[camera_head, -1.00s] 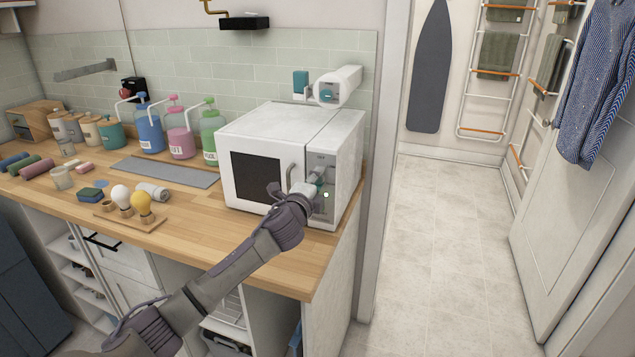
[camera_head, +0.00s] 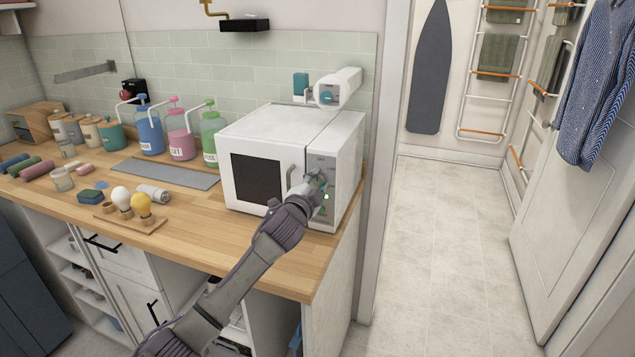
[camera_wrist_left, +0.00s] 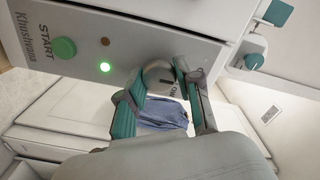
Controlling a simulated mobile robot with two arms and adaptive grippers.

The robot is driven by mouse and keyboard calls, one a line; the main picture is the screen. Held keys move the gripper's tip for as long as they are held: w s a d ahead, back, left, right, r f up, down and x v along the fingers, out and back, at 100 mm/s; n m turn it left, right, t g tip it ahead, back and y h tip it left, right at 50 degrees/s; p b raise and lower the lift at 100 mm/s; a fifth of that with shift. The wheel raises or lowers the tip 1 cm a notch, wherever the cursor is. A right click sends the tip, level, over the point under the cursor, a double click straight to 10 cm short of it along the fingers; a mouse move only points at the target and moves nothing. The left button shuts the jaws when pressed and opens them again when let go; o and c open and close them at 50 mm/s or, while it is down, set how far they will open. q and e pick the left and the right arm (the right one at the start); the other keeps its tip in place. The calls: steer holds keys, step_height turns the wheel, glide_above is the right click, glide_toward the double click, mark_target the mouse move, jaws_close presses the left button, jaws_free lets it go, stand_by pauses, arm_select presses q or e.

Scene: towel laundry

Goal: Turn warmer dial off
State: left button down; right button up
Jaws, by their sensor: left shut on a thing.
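The white towel warmer (camera_head: 272,135) stands at the right end of the wooden counter with its door closed. Its control panel (camera_wrist_left: 118,45) carries a green START button (camera_wrist_left: 64,48), a lit green light (camera_wrist_left: 105,67) and a grey round dial (camera_wrist_left: 157,76). My left gripper (camera_head: 319,182) is at the panel. In the left wrist view its teal-padded fingers are on either side of the dial, shut on it. The dial's marking is partly hidden by the fingers, so its exact setting cannot be read. My right gripper is in neither view.
The warmer's door handle (camera_head: 289,178) is just left of my left gripper. Pump bottles, jars, a grey mat (camera_head: 165,172) and bulbs occupy the counter (camera_head: 215,235). A white wall-mounted device (camera_head: 340,87) is behind the warmer. The floor (camera_head: 440,240) to the right is clear.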

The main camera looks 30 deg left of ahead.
arm_select(q)
steer(key=shift+f, duration=0.1)
steer(key=c, duration=0.8)
jaws_free()
steer(key=v, duration=1.2)
steer(key=shift+d, duration=0.1)
